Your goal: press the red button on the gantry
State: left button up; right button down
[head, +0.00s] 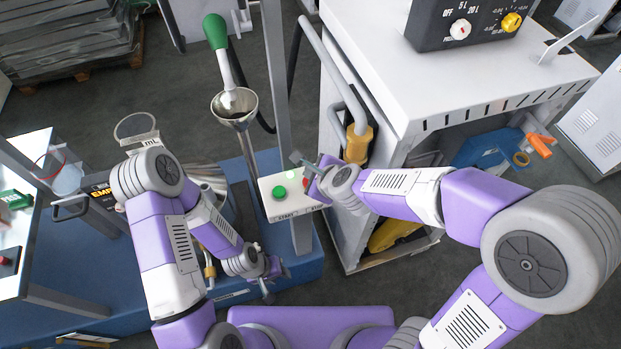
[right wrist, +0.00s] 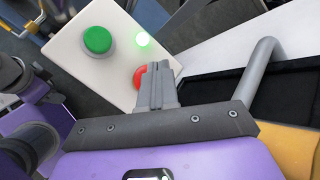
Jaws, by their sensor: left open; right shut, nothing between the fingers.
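The white button panel (head: 295,200) on the gantry carries a green button (head: 279,192), a lit green lamp (head: 292,175) and a red button, mostly hidden behind my right gripper in the head view. In the right wrist view the red button (right wrist: 139,76) shows just left of my right gripper's fingers (right wrist: 159,68), which cover its right part. My right gripper (head: 299,160) is shut and empty, at the panel's right end. I cannot tell whether its tips touch the red button. My left gripper (head: 275,280) is open and empty, low and below the panel.
A grey post (head: 277,80) rises behind the panel. A white cabinet (head: 400,70) with a grey pipe and yellow nozzle (head: 357,145) stands close on the right of my right gripper.

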dwell(0.3)
jog(key=shift+f+b, duration=0.4)
jog(key=shift+f, duration=0.05)
jog(key=shift+f+b, duration=0.45)
jog(key=shift+f, duration=0.05)
dwell(0.5)
jog(key=shift+r, duration=0.1)
jog(key=shift+r+p, duration=0.85)
jog(key=shift+p, duration=0.05)
jog(key=shift+r, duration=0.1)
notch_tip(320, 180, up, 5)
jog(key=p, duration=0.5)
